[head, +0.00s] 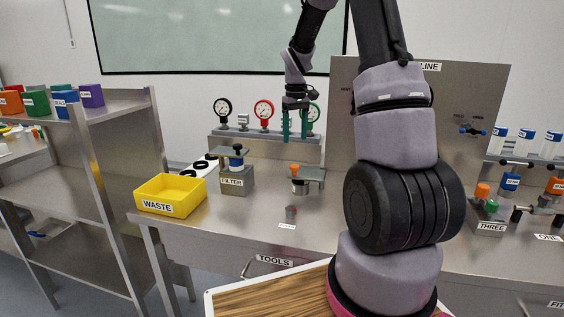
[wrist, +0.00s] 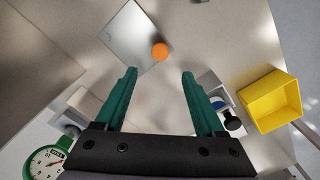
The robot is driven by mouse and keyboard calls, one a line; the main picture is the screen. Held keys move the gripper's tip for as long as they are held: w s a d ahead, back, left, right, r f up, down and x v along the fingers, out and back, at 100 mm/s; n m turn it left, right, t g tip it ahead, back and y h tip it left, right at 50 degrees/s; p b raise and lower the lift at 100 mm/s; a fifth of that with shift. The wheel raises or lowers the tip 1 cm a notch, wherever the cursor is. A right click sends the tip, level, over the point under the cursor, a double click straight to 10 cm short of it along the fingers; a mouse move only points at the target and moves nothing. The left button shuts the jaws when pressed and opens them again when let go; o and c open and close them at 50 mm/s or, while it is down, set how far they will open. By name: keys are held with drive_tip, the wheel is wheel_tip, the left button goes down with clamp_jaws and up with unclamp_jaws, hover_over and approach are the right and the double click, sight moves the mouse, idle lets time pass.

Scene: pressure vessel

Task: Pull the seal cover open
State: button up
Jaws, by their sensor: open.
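A flat grey plate with an orange knob (head: 295,167), which looks like the seal cover, lies over a short metal cylinder (head: 300,187) on the steel bench. No label on it is readable. In the wrist view the plate (wrist: 128,38) and its orange knob (wrist: 160,50) show just beyond my fingertips. My gripper (head: 294,136) has green fingers pointing down, apart and empty, above the plate. It also shows in the wrist view (wrist: 159,73), with the knob roughly in line with the gap. The gripper touches nothing that I can see.
A grey block labelled FILTER (head: 236,181) with a blue and black knob stands left of the plate. A yellow WASTE bin (head: 171,194) is further left. Gauges (head: 264,112) stand behind. My arm hides the bench to the right.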

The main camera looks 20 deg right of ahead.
sight(295, 166)
wheel_tip(295, 166, down, 10)
drive_tip(key=shift+f, duration=0.25)
idle(0.3)
clamp_jaws()
idle(1.3)
